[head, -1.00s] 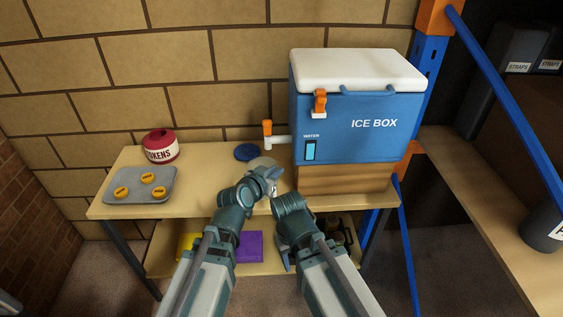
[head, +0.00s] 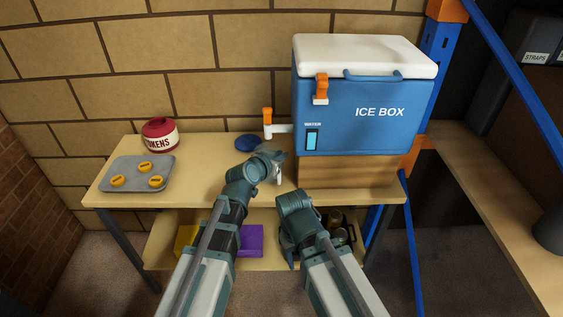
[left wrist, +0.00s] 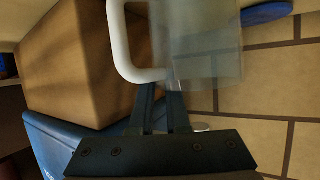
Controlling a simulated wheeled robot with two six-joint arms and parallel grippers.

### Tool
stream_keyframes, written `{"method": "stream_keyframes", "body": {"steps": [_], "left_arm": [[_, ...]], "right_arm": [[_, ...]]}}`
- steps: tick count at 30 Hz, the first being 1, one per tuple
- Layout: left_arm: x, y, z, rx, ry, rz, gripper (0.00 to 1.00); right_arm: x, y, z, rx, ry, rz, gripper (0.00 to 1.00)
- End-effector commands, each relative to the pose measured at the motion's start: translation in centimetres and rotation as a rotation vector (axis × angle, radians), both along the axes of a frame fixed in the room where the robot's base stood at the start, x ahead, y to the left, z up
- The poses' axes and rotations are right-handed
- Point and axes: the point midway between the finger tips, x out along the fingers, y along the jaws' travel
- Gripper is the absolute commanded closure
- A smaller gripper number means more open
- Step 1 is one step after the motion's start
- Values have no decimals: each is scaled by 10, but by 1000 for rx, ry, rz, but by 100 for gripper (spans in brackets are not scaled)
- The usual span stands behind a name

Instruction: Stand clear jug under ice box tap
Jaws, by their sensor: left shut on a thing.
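The clear jug (left wrist: 205,45) shows in the left wrist view, see-through with a white handle (left wrist: 122,45). My left gripper (head: 278,172) is shut on the jug; its fingers (left wrist: 160,105) meet it by the lower handle, the exact contact being unclear. In the head view the jug is mostly hidden by the gripper, just below the tap (head: 279,130). The tap has an orange lever and projects from the left side of the blue ice box (head: 375,115). I cannot tell whether the jug touches the bench. My right gripper is mostly hidden behind its own wrist, low before the bench.
The ice box stands on a wooden block (head: 345,172) on the bench (head: 215,165). A blue disc (head: 249,143) lies behind the jug. A red-and-white tokens tin (head: 160,134) and a grey tray (head: 118,171) with yellow pucks stand left. A blue post is at right.

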Motion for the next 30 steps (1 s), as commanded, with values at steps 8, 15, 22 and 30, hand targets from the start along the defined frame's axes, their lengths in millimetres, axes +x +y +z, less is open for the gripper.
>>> {"method": "stream_keyframes", "body": {"steps": [8, 15, 22, 30], "left_arm": [[0, 0, -1, 0, -1, 0, 100], [0, 0, -4, 0, 0, -1, 65], [0, 0, -4, 0, 0, -1, 56], [-1, 0, 1, 0, 0, -1, 56]], "right_arm": [[0, 0, -1, 0, 0, 0, 50], [0, 0, -4, 0, 0, 0, 50], [0, 0, -4, 0, 0, 0, 50], [0, 0, 1, 0, 0, 0, 50]]}}
